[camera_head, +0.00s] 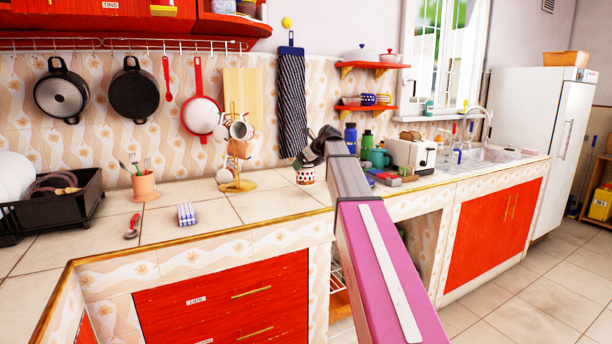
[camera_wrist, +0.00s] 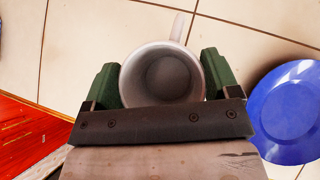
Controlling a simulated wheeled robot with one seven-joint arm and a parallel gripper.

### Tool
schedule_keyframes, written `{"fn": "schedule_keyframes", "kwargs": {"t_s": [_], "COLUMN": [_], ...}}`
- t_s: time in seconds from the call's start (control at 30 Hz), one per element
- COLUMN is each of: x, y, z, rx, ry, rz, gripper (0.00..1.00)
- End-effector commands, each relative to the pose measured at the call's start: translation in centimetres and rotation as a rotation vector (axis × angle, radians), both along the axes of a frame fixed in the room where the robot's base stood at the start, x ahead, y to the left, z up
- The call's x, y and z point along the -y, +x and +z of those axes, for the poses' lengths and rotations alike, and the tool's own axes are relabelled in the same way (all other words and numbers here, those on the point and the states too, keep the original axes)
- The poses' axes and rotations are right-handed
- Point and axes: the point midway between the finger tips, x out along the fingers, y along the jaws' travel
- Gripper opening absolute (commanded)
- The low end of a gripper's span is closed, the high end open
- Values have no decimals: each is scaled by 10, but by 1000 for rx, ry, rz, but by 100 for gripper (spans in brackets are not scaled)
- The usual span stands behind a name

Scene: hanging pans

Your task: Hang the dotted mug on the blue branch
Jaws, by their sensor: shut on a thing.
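The dotted mug (camera_head: 305,177), white with dark and reddish dots, is at my gripper (camera_head: 312,156) over the counter, right of the mug stand. In the wrist view, the upright mug (camera_wrist: 163,75) sits between the green fingers of my gripper (camera_wrist: 160,82). I look down into its empty inside, and its handle points to the top of the picture. The gripper is shut on the mug. The mug stand (camera_head: 237,186) has a golden round base, and several mugs hang on it. I cannot make out a blue branch. Whether the mug touches the counter is unclear.
A blue round dish (camera_wrist: 292,110) lies right of my gripper in the wrist view. Bottles and a toaster (camera_head: 411,153) stand to the right.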

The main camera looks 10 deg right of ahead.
Motion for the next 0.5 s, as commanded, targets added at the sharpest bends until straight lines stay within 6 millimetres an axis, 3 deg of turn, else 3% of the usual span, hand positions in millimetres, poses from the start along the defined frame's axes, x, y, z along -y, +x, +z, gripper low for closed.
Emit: {"fn": "schedule_keyframes", "kwargs": {"t_s": [0.23,0.5], "x": [7,6], "y": [3,3], "z": [-12,-44], "rx": [0,0], "ry": [0,1], "rz": [0,-1], "gripper": [48,48]}}
